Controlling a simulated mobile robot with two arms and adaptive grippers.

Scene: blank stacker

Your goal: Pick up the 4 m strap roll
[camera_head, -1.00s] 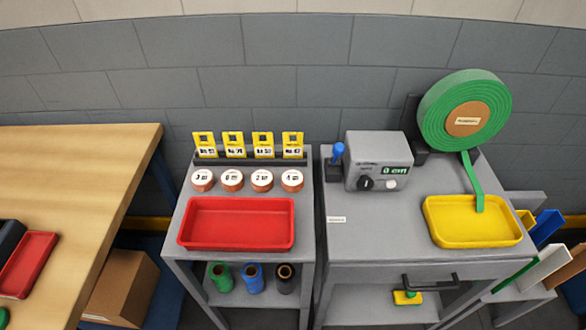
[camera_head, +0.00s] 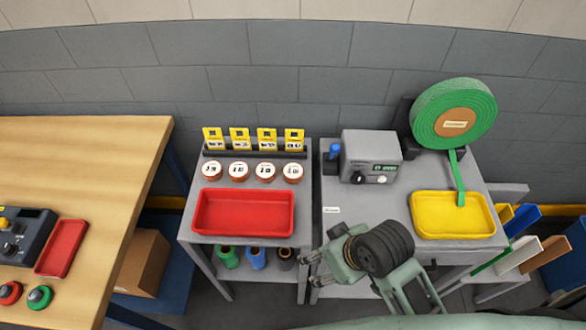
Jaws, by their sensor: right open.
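Several small copper-coloured strap rolls with white labelled tops stand in a row on the grey left stand, behind the red tray. They are the leftmost roll (camera_head: 211,171), the second roll (camera_head: 239,171), the third roll (camera_head: 265,172) and the rightmost roll (camera_head: 292,172). The printing on their tops is too small to read surely, so I cannot tell which is the 4 m one. My right gripper (camera_head: 311,270) is open and empty, in front of the gap between the two stands, away from the rolls. My left gripper is not in view.
A red tray (camera_head: 244,232) lies in front of the rolls; yellow cards (camera_head: 240,138) stand behind them. The right stand holds a grey machine (camera_head: 371,148), a big green reel (camera_head: 470,100) and a yellow tray (camera_head: 452,235). A wooden table (camera_head: 85,180) is at left.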

